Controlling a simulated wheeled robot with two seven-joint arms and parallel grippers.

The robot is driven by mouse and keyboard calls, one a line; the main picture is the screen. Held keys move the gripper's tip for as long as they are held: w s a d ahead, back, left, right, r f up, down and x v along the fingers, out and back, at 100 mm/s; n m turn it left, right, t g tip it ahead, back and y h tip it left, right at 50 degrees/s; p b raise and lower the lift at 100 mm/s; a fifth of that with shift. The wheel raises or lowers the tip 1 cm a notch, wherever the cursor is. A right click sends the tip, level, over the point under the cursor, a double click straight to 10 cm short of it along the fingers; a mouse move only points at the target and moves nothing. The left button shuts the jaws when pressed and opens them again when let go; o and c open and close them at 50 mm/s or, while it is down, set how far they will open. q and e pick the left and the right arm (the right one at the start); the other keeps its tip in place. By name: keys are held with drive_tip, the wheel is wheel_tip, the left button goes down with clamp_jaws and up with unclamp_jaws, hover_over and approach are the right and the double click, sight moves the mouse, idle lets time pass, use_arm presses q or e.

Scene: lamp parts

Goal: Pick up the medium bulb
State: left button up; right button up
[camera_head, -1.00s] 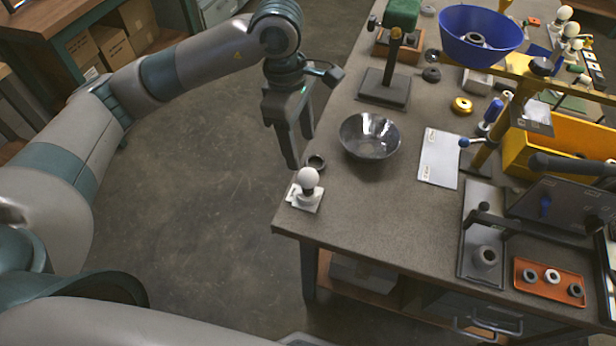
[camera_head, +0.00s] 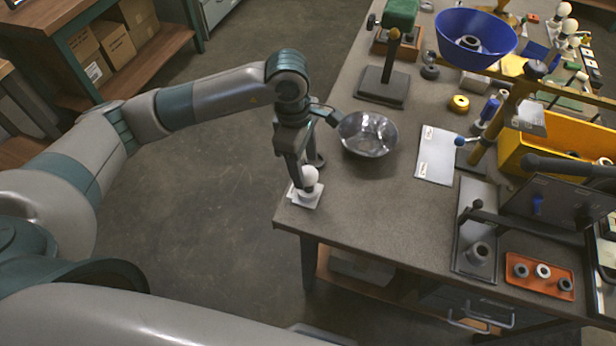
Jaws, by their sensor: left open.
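A white round bulb (camera_head: 309,177) stands upright on a small white square base (camera_head: 308,197) at the table's near left corner. My left gripper (camera_head: 307,175) points down at this bulb with its fingers open. One finger is at the bulb's left side and the other reaches down behind it. I cannot tell whether either finger touches it. More white bulbs (camera_head: 569,26) stand at the far right of the table; which one is medium is not plain from size alone. My right gripper is not in view.
A shiny metal bowl (camera_head: 367,134) stands close to the right of my left gripper. A white sheet (camera_head: 436,156), a yellow bin (camera_head: 560,139) and an orange tray (camera_head: 538,274) lie farther right. The table top (camera_head: 375,210) in front of the bowl is bare.

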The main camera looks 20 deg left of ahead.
sight(307, 170)
use_arm(q)
drive_tip(key=shift+d+f+p, duration=0.15)
drive_tip(key=shift+f+p, duration=0.5)
wheel_tip(307, 170, down, 2)
drive_tip(key=shift+d+p, duration=0.1)
drive_tip(key=shift+p, duration=0.45)
drive_tip(key=shift+d+f, duration=0.1)
drive_tip(key=shift+f, duration=0.6)
drive_tip(key=c, duration=1)
